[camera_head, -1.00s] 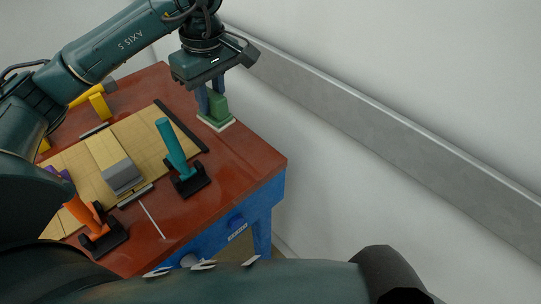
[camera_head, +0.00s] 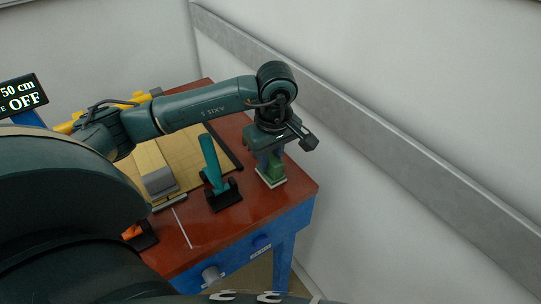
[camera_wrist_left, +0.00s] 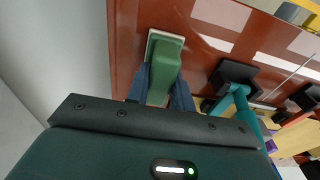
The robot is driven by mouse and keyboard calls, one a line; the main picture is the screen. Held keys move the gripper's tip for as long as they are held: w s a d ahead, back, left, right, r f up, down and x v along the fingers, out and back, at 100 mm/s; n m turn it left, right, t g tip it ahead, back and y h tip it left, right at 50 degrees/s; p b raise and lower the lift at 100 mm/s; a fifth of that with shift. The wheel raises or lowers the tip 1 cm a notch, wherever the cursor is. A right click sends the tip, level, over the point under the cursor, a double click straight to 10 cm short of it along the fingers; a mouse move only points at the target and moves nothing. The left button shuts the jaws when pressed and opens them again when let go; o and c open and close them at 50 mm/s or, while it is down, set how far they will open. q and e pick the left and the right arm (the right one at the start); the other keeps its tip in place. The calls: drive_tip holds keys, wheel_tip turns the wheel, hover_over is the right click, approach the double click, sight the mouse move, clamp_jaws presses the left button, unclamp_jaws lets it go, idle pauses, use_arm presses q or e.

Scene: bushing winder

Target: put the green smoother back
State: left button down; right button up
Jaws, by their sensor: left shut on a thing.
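The green smoother (camera_head: 275,169) is a green block on a pale base plate. It is at the right edge of the red-brown table (camera_head: 222,228), close to the right corner. My left gripper (camera_head: 268,158) points down from above and is shut on the smoother. The left wrist view also shows the smoother (camera_wrist_left: 163,72) between the two fingers of the left gripper (camera_wrist_left: 161,88). I cannot tell whether its base touches the table or hangs just above it. My right gripper is out of view.
A teal-handled tool (camera_head: 210,160) stands in a black holder (camera_head: 224,196) left of the smoother. A wooden board (camera_head: 197,160) with a grey-ended block (camera_head: 158,181) lies further left. A grey wall rail (camera_head: 400,165) runs behind the table. Bare table lies in front of the smoother.

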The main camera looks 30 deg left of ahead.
sight(273, 159)
use_arm(q)
drive_tip(key=shift+f+b, duration=0.25)
drive_tip(key=shift+b, duration=0.05)
drive_tip(key=c, duration=1.2)
unclamp_jaws()
drive_tip(key=shift+r, duration=0.1)
drive_tip(key=shift+r+p, duration=0.2)
drive_tip(key=shift+p, duration=0.1)
drive_tip(key=shift+r, duration=0.35)
wheel_tip(273, 159, up, 11)
drive_tip(key=d, duration=0.1)
drive_tip(key=shift+s, duration=0.25)
